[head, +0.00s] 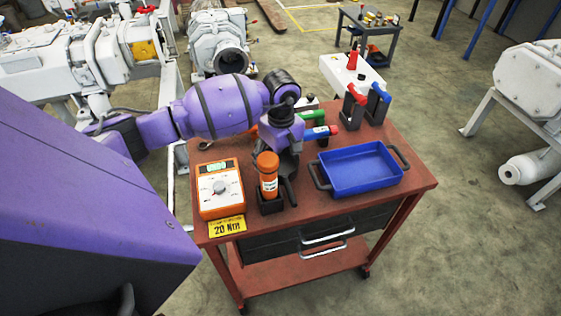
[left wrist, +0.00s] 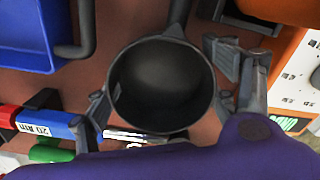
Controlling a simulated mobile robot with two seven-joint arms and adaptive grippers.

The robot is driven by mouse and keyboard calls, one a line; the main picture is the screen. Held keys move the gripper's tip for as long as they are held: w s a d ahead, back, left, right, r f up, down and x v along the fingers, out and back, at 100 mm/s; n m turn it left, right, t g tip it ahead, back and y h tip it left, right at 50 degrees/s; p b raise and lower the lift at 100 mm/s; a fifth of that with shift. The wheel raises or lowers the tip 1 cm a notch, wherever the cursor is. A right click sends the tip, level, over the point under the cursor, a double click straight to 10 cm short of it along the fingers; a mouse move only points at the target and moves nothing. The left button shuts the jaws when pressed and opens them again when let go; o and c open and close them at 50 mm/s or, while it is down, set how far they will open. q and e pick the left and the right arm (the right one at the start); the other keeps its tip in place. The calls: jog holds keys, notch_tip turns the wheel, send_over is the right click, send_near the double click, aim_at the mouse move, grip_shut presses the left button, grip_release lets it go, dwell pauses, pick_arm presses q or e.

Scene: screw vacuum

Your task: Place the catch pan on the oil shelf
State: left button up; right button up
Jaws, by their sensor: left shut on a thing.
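I cannot tell whether the pan touches the cart. My right gripper is out of view.
On the red cart (head: 395,205) are a blue tray (head: 360,168), an orange meter (head: 220,188), an orange bottle (head: 267,175) in a black holder, and green, red and blue tools (head: 322,131). A grey table (head: 385,30) stands farther back.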

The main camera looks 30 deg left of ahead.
pick_arm(q)
jog(key=o, duration=1.6)
